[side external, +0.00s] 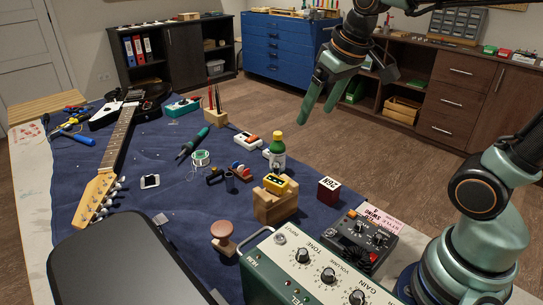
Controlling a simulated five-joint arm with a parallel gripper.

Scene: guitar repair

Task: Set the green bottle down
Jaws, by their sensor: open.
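The green bottle (277,157) has a yellow cap and a pale label. It stands upright on the blue cloth (150,205), behind a wooden block holder with a yellow item in it. The holder hides part of the area around the bottle's base. My gripper (317,110) is up and to the right of the bottle, above the cloth's far edge. Its two green fingers are apart and point down with nothing between them. The gripper is clear of the bottle.
The wooden holder (275,204) and a dark red cube (328,190) stand close in front of the bottle. A green amplifier (310,268) and a black pedal (358,240) fill the near right. A guitar (115,145) lies at left. Bare cloth lies left of centre.

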